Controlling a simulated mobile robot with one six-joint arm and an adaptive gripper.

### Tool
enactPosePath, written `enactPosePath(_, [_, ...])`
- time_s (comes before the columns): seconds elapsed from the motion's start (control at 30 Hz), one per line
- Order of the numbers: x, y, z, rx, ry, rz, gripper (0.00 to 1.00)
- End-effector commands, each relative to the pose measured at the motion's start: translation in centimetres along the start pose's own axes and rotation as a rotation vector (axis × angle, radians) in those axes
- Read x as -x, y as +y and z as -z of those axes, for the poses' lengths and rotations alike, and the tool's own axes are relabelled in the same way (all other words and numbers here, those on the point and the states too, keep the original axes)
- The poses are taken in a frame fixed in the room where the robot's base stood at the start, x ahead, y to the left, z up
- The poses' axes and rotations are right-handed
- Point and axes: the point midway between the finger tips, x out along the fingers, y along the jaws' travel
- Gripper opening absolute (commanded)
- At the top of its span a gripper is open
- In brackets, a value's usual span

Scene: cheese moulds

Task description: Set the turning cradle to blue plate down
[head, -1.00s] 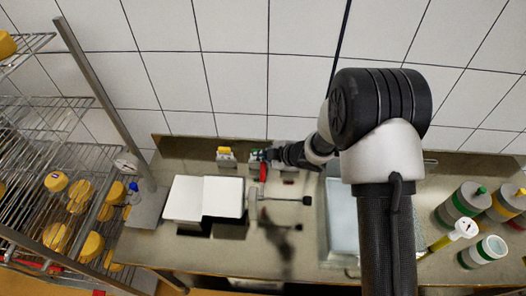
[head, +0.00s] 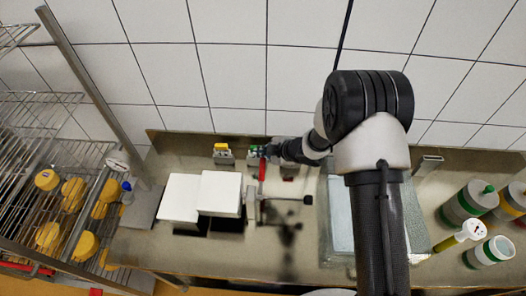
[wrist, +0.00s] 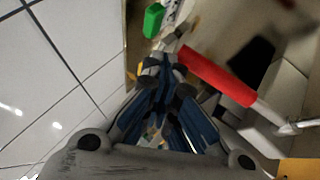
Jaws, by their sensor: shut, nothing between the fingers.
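My gripper (head: 272,151) is shut and empty, low over the back of the worktop beside a red lever (head: 262,170). In the wrist view its closed fingertips (wrist: 168,70) lie right by one end of the red lever (wrist: 217,76); I cannot tell whether they touch. Two white slabs, one left (head: 180,197) and one right (head: 220,193), stand left of a grey post. A rod with a black knob (head: 307,200) runs right from this post. This looks like the turning cradle. No blue plate shows, so I cannot tell which face is down.
Small fittings with a yellow top (head: 221,148) and a green top (head: 253,150) stand along the back. A wire rack with cheeses (head: 48,236) is at left. A grey basin (head: 340,215) and several bottles (head: 475,200) are at right. The wall is close behind.

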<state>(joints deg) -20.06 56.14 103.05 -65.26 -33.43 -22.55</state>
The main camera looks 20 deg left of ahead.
Motion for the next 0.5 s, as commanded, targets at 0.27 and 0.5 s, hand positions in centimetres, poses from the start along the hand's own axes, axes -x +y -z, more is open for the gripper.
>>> enactPosePath(0.27, [-0.97,-0.81,-0.62,0.0,0.0,0.0,0.0])
enactPosePath(0.5, [-1.27,-1.12,-0.83,0.0,0.0,0.001,0.0])
